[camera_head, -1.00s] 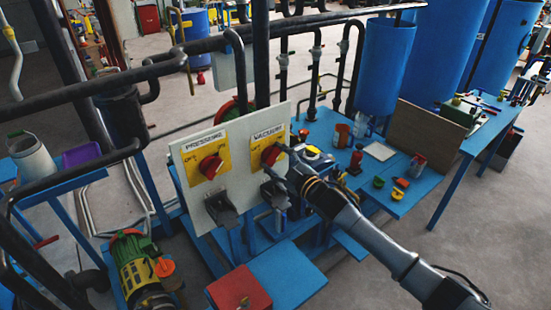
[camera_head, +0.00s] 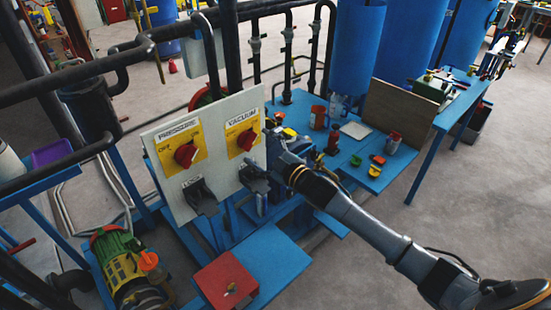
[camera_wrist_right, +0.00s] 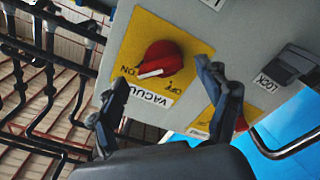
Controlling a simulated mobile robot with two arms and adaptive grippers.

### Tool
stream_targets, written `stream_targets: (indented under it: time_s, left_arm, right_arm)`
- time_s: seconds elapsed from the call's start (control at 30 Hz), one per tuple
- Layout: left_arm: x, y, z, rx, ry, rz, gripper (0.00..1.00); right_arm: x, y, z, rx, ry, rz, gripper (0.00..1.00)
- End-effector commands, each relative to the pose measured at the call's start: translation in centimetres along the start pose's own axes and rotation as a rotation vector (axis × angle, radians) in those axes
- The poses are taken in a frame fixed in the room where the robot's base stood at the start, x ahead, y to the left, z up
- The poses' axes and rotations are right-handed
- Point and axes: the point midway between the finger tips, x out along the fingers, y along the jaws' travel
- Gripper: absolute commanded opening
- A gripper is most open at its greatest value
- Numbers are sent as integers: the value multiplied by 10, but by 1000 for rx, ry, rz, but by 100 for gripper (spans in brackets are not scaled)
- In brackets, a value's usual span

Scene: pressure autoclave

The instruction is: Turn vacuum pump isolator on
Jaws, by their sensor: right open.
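The red vacuum knob (camera_head: 247,140) sits on a yellow plate (camera_head: 233,130) on the pale upright panel, right of the pressure knob (camera_head: 186,155). In the right wrist view the vacuum knob (camera_wrist_right: 160,57) has a white mark on its edge, with ON at left and OFF at right below it. I cannot tell clearly which label it points to. My right gripper (camera_head: 272,162) is open and empty, just right of and below the vacuum knob in the head view. In the wrist view its fingers (camera_wrist_right: 160,75) spread either side of the knob, apparently apart from it. My left gripper is out of view.
Grey lock levers stand below the knobs, one under pressure (camera_head: 200,196) and one under vacuum (camera_head: 255,180), close to my right gripper. A blue table (camera_head: 350,170) with small items lies behind my arm. A red box (camera_head: 225,280) and a pump (camera_head: 120,265) are in front.

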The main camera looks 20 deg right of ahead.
Motion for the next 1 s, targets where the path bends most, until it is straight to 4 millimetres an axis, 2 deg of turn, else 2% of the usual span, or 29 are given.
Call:
stream_targets:
  time_s: [0.03,0.2,0.4,0.6,1.0]
  left_arm:
    - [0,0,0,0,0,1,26]
    - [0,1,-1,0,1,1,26]
    - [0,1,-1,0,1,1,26]
    - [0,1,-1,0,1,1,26]
    - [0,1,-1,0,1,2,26]
  right_arm:
    - [-12,-1,2,1,-3,-2,77]
    - [-47,-1,2,2,-4,-2,77]
    - [-74,0,1,2,-1,1,77]
    - [-84,1,0,2,0,2,77]
    - [-84,1,0,2,0,2,77]
